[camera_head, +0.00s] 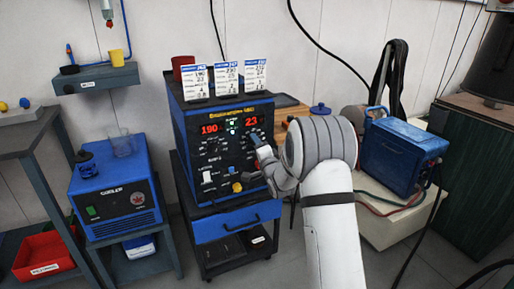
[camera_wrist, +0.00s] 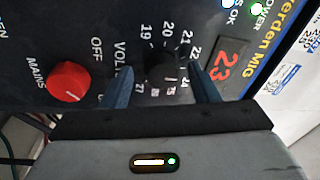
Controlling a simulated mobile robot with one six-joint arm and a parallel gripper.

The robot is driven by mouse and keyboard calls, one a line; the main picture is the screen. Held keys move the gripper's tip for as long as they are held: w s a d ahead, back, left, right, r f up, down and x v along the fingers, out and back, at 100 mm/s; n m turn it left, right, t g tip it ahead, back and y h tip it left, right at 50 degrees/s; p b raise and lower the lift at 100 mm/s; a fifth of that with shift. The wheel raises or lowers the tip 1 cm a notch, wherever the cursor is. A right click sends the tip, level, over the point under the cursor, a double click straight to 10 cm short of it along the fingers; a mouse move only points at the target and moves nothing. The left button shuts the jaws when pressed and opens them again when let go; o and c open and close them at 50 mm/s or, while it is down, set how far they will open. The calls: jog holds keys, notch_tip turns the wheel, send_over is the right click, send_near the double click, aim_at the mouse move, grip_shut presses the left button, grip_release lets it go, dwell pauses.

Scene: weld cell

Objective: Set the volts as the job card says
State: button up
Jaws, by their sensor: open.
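The blue welding machine (camera_head: 217,190) stands on a dark cart. Its red displays read 190 on the left (camera_head: 211,129) and 23 on the right (camera_head: 251,123). Three job cards stand on its top: left (camera_head: 196,82), middle (camera_head: 227,78) and right (camera_head: 256,74). Their small print is hard to read; the left one seems to show 190 and 23. In the wrist view the black volts knob (camera_wrist: 160,66) sits between the fingers of my open gripper (camera_wrist: 161,82), inside a number scale. Its pointer is unclear, as is any finger contact. The display (camera_wrist: 228,65) there reads 23.
A red mains knob (camera_wrist: 68,81) is left of the volts knob in the wrist view. A red cup (camera_head: 183,67) stands behind the cards. A blue cooler (camera_head: 115,200) is at left, a blue case (camera_head: 393,152) at right. Cables hang near the wall.

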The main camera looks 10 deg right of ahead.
jog(key=r+p+v, duration=0.1)
jog(key=v, duration=0.6)
jog(key=shift+s+f, duration=0.4)
jog(key=shift+f, duration=0.15)
jog(key=s+r+n+g+h+p, duration=0.2)
jog(key=s+r+n+g+p, duration=0.1)
jog(key=s+r+p, duration=0.4)
jog(key=s+r+n+g+h+p, duration=0.2)
jog(key=s+r+g+p, duration=0.25)
jog(key=r, duration=0.35)
jog(key=s+r+n+g+p, duration=0.2)
jog(key=s+r+g+p, duration=0.1)
jog(key=s, duration=0.6)
jog(key=s+a+r+n+g+p, duration=0.1)
jog(key=s+r+n+g+p, duration=0.2)
jog(key=s+p, duration=0.3)
jog(key=s+a+r+n+g+p, duration=0.1)
jog(key=s+r+n+g+p, duration=0.2)
jog(key=s, duration=1.1)
jog(key=shift+w+p+v, duration=0.25)
jog(key=shift+p+v, duration=0.4)
jog(key=shift+v, duration=0.55)
